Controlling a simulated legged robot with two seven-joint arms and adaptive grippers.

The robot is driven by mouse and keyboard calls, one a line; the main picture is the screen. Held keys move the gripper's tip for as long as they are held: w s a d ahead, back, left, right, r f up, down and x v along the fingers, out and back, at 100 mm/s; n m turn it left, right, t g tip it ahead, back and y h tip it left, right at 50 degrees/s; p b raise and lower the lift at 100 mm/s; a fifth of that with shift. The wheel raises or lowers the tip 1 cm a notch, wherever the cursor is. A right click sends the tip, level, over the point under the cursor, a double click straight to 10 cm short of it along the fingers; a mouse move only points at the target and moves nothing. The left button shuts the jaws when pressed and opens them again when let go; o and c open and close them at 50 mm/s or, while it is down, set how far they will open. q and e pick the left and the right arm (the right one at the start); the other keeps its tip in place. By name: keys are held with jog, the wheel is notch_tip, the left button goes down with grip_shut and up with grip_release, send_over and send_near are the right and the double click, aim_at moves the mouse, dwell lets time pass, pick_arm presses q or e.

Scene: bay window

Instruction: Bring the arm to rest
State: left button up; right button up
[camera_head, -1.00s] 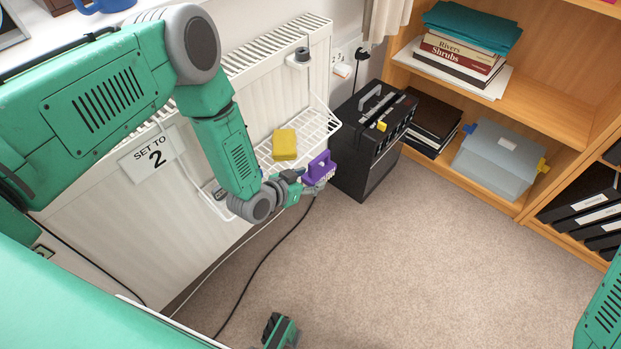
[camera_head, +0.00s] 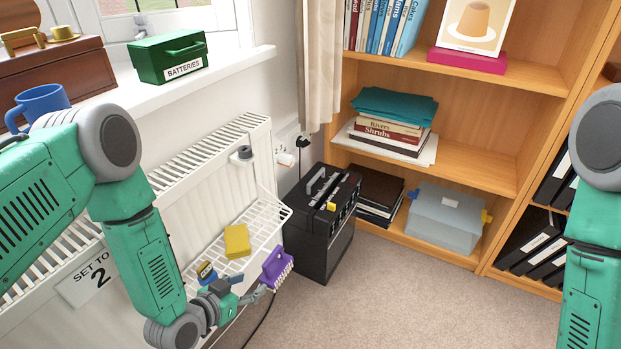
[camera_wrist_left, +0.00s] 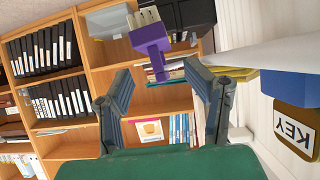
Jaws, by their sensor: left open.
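My left arm (camera_head: 150,265) comes in from the left and reaches down in front of the radiator rack. My left gripper (camera_head: 258,291) is open and empty, low at the rack's front edge. A purple brush (camera_head: 274,264) with pale bristles is at the rack's right front end, just beyond the fingertips.
A green batteries box (camera_head: 168,60) and blue mug (camera_head: 40,100) are on the sill.

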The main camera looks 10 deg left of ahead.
pick_arm(q)
notch_tip(320, 180, up, 6)
jog(key=f+p, duration=0.1)
jog(key=p, duration=0.5)
jog(key=s+a+n+g+y, duration=0.1)
jog(key=s+a+g, duration=0.1)
jog(key=s, duration=0.6)
jog(key=s+a+n+g+y, duration=0.1)
jog(key=s+a+g+y, duration=0.1)
jog(key=s+g, duration=0.3)
jog(key=s+a+r+n+g+y, duration=0.1)
jog(key=s+a+g, duration=0.1)
jog(key=s, duration=1.1)
jog(key=shift+a+n+g+y, duration=0.3)
jog(key=shift+g, duration=0.6)
jog(key=shift+s, duration=0.1)
